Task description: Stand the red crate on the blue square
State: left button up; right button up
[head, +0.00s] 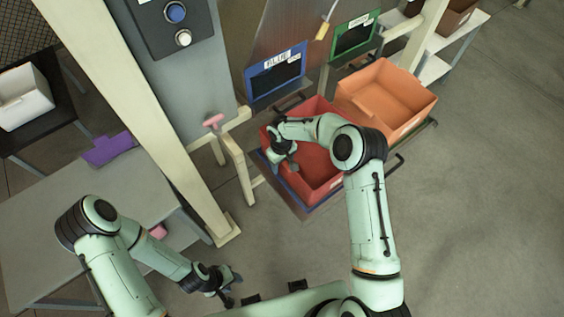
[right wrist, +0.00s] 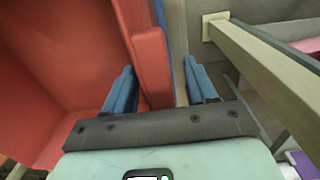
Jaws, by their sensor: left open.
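The red crate (head: 322,171) stands under the BLUE sign, with a blue-edged square (head: 281,187) showing along its left and front sides. I cannot tell whether it sits fully inside the edges. My right gripper (head: 284,160) is at the crate's left wall. In the right wrist view, the fingers (right wrist: 160,90) straddle the red wall (right wrist: 152,62), one inside the crate and one outside. A gap shows between the wall and the outer finger, so the gripper is open. My left gripper (head: 228,286) is open and empty, low at the picture's bottom, away from the crate.
An orange crate (head: 388,98) stands right of the red one, under a green-framed sign (head: 354,37). A cream post and rail (head: 238,165) stand close left of the red crate. A grey table (head: 90,225) is at the left. The floor at right is clear.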

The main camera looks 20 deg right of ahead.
jog(key=shift+s+r, duration=0.1)
jog(key=shift+r, duration=0.1)
notch_tip(320, 180, up, 12)
dwell(0.5)
jog(key=shift+s+f, duration=0.1)
dwell(0.4)
